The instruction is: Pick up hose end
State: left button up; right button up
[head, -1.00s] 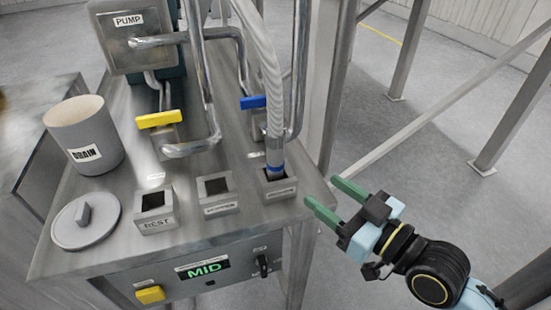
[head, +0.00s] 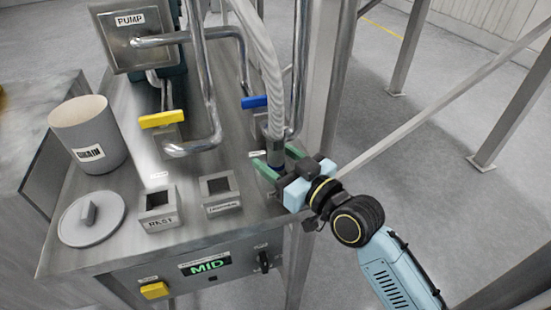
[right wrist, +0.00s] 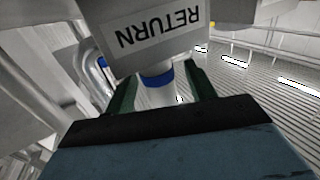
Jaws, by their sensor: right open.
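The grey ribbed hose (head: 262,60) comes down from the top of the head view. Its hose end (head: 276,148) stands upright at the rightmost square holder, largely hidden by my right gripper. My right gripper (head: 277,160) is open, with one green finger on each side of the hose end. In the right wrist view the hose end's blue band (right wrist: 158,78) shows between the two green fingers (right wrist: 160,90), against the holder labelled RETURN (right wrist: 160,40), which appears upside down. I cannot tell whether the fingers touch the hose. My left gripper is not in view.
Two open square holders (head: 158,222) (head: 221,207) stand left of the hose. A DRAIN bucket (head: 88,125), round lid (head: 92,220), yellow valve handle (head: 162,119) and blue valve handle (head: 254,102) are on the steel table. A steel post (head: 322,80) rises close behind my gripper.

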aim_at(276, 135)
jog(key=shift+w+a, duration=0.15)
jog(key=shift+w, duration=0.05)
grip_shut()
notch_tip(276, 135, up, 9)
jog(key=shift+r+p, duration=0.1)
jog(key=shift+p, duration=0.4)
notch_tip(276, 135, up, 2)
jog(key=shift+r+p, duration=0.25)
jog(key=shift+p, duration=0.55)
notch_tip(276, 135, up, 4)
jog(key=p, duration=0.4)
jog(key=shift+f, duration=0.1)
